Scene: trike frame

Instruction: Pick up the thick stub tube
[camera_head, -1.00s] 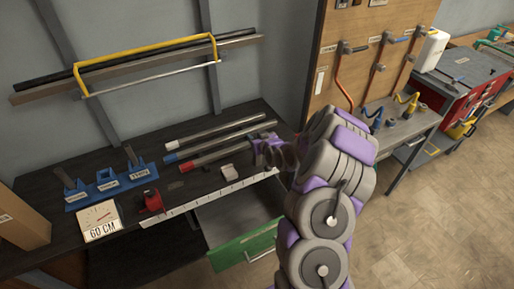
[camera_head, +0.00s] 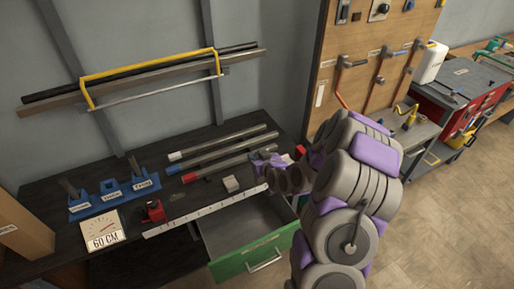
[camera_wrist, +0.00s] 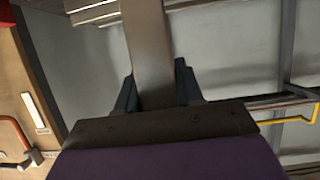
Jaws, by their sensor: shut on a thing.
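My gripper (camera_head: 266,167) is over the right part of the dark workbench, near the ends of the tubes lying there. In the wrist view it is shut on a broad grey tube (camera_wrist: 147,45), which runs upward from between the dark fingers. I take this for the thick stub tube; its full length and far end do not show. In the head view my gripper and arm largely hide it. Several grey tubes lie on the bench: one with a white end (camera_head: 225,142), one with a blue end (camera_head: 215,154) and one with a red end (camera_head: 215,170).
A light grey block (camera_head: 231,184) lies near the ruler strip (camera_head: 205,212) at the bench's front edge. A green drawer (camera_head: 255,258) stands open below.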

